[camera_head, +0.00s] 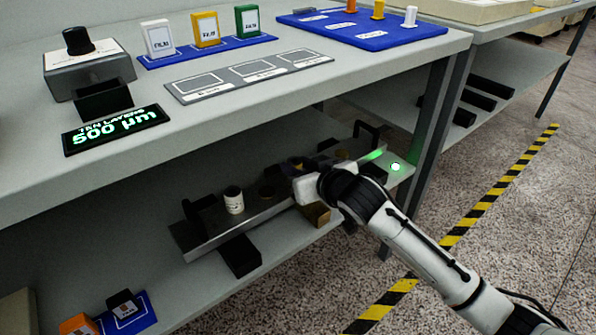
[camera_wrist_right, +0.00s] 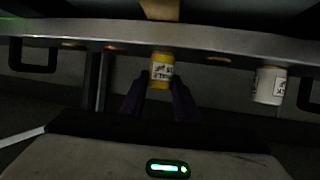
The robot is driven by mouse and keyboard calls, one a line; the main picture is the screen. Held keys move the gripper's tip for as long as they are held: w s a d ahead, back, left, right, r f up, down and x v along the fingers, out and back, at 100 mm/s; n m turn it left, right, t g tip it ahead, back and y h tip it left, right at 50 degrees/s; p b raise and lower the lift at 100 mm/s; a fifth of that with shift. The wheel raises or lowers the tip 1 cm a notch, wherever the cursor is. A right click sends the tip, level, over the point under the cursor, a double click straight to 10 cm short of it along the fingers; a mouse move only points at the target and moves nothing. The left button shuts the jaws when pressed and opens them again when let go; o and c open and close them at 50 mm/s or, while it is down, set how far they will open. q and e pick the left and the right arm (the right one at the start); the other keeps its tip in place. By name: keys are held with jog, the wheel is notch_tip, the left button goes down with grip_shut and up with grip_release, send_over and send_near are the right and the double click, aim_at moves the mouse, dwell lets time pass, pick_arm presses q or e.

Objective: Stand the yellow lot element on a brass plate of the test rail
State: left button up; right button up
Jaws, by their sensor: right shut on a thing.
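The yellow lot element (camera_wrist_right: 161,72), a small cylinder with a printed label, is between the two dark fingers of my right gripper (camera_wrist_right: 160,95) in the right wrist view. The gripper is shut on it. In the head view my right gripper (camera_head: 303,178) reaches over the test rail (camera_head: 215,232) on the lower shelf and mostly hides the element. Brass plates show along the rail, one bare (camera_head: 266,190) beside the gripper. A white lot element (camera_head: 233,201) stands on the rail to the left. I cannot tell whether the yellow element touches a plate. My left gripper is out of view.
The table top (camera_head: 300,105) overhangs the rail. Black handles (camera_head: 366,133) rise at the rail's ends. A brass-coloured block (camera_head: 316,213) sits at the rail's front. A blue mat (camera_head: 130,312) with small items lies at the lower left.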

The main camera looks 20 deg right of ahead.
jog(key=o, duration=1)
jog(key=shift+f, duration=0.1)
jog(key=shift+o, duration=0.2)
jog(key=shift+s+r, duration=0.2)
jog(key=shift+r, duration=0.05)
jog(key=p+v, duration=0.4)
jog(key=v, duration=0.8)
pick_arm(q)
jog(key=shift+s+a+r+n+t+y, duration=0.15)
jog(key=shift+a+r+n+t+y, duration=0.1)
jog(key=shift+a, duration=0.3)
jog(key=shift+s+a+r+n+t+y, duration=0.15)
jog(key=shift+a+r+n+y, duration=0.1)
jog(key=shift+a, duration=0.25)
pick_arm(e)
jog(key=s+a+f+g+y, duration=0.1)
jog(key=s+a+f, duration=0.3)
jog(key=s+f, duration=0.5)
jog(key=s+a+f+g+y, duration=0.1)
jog(key=s+a+f+g, duration=0.3)
jog(key=s+f, duration=0.5)
jog(key=s, duration=0.2)
jog(key=shift+s+a+f+n, duration=0.3)
jog(key=shift+f+n, duration=0.05)
jog(key=shift+n, duration=0.05)
